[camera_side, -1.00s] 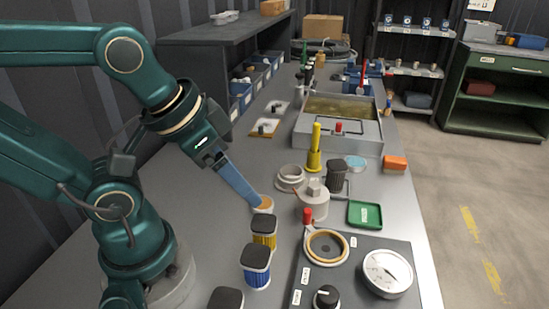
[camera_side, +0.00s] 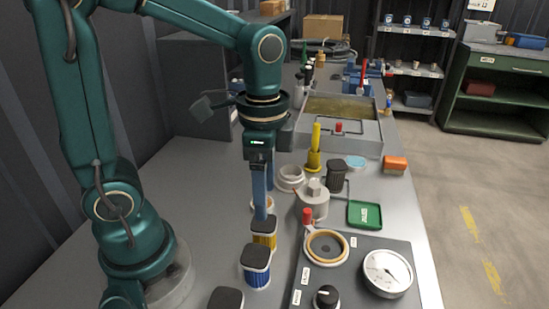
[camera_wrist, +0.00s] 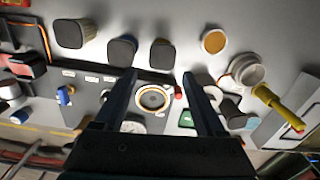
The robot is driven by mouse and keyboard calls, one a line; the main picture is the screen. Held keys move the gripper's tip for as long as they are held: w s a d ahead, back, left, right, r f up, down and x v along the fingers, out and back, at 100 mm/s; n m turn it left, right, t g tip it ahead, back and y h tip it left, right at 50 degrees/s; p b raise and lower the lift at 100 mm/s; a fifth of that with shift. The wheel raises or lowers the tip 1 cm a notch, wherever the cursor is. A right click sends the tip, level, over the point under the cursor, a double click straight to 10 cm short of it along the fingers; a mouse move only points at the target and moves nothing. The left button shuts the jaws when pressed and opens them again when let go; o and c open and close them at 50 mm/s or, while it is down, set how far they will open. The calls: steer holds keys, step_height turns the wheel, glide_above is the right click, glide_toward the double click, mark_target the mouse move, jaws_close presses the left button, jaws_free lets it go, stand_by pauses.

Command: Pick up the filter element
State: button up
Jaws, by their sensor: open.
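Several upright cylinders look like filter elements. One is yellow with a black cap (camera_side: 264,232), one blue with a black cap (camera_side: 256,266), and one dark-capped (camera_side: 227,299), cut off at the bottom edge. A white one with an orange top (camera_side: 257,204) is partly hidden by my fingers. In the wrist view, dark caps (camera_wrist: 122,51) line up near the top, with the orange top (camera_wrist: 213,41) to their right. My gripper (camera_side: 265,204) points down, open and empty, close by the yellow and orange-topped ones. Its fingers (camera_wrist: 158,74) are spread wide; contact cannot be told.
A panel with a round orange-ringed port (camera_side: 326,247) and a gauge (camera_side: 388,272) lies to the right. A grey capped housing (camera_side: 313,203), white ring (camera_side: 290,178), dark mesh basket (camera_side: 336,177) and yellow-handled tool (camera_side: 315,150) stand nearby. The bench is clear left of the cylinders.

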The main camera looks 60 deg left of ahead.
mark_target(263, 226)
step_height(263, 226, down, 6)
steer(key=shift+f, duration=0.1)
steer(key=f, duration=0.3)
steer(key=shift+s+a+f, duration=0.15)
steer(key=shift+a+f, duration=0.1)
steer(key=shift+f, duration=0.8)
jaws_close()
steer(key=shift+r, duration=0.15)
